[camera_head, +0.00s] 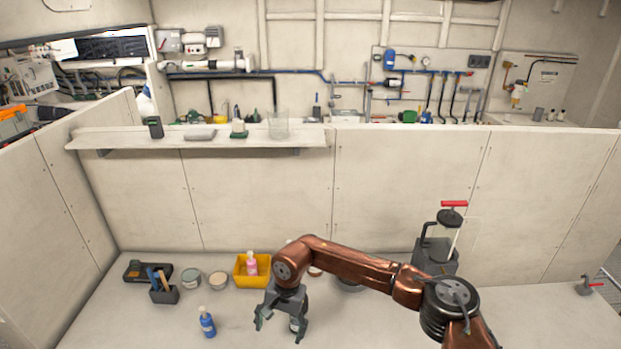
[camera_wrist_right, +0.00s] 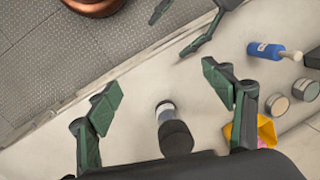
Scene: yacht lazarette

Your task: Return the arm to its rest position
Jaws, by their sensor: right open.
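My right arm is copper-coloured and reaches in from the lower right of the head view. Its gripper (camera_head: 281,328) points down over the bench near the front. In the right wrist view its green fingers (camera_wrist_right: 168,95) are wide apart. A small canister with a dark top and pale band (camera_wrist_right: 172,128) shows between and beyond them, not gripped; in the head view it is mostly hidden behind the gripper. Two dark fingers at the top of the wrist view look like my left gripper (camera_wrist_right: 178,30), apart, with nothing seen between them. The left arm is not in the head view.
A blue bottle (camera_head: 207,323) stands left of my right gripper. Behind are a yellow bin (camera_head: 240,281) with a pink bottle, two round tubs (camera_head: 217,280), and a dark tool caddy (camera_head: 164,296). A pump with a red handle (camera_head: 438,258) stands at right.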

